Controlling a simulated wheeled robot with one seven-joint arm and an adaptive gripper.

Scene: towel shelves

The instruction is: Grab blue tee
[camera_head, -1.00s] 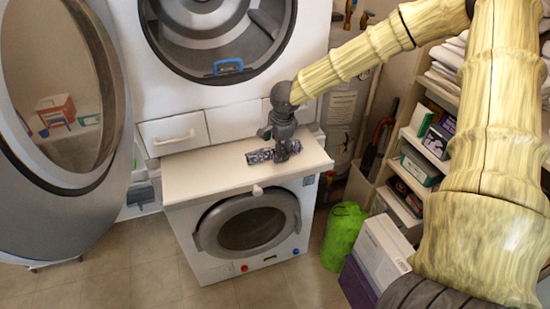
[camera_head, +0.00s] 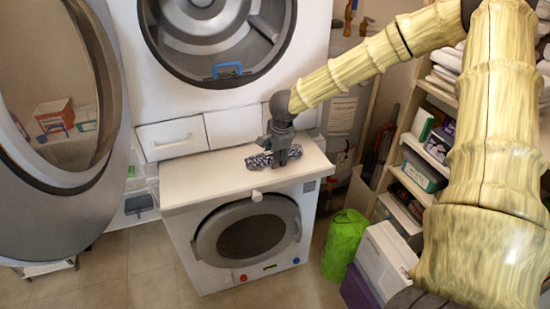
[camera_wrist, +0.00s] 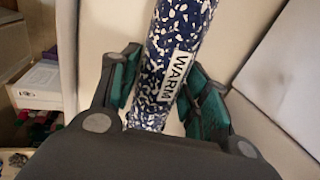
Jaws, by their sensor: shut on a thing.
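A dark blue roll with white speckles (camera_head: 258,160) and a "WARM" label lies on the white top of the lower washing machine. It fits the blue tee best. In the wrist view the roll (camera_wrist: 178,50) runs up the middle between my fingers. My gripper (camera_head: 280,158) points down over the roll's right part. In the wrist view my gripper (camera_wrist: 163,88) has one green-padded finger on each side and is shut on the roll. The roll's lower end is hidden behind the gripper body.
The washer top (camera_head: 190,185) is otherwise clear. A big dryer with a blue handle (camera_head: 228,70) stands behind it, its round door (camera_head: 110,110) open at left. A green bag (camera_head: 343,240), boxes (camera_head: 388,255) and shelves (camera_head: 425,150) stand at right.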

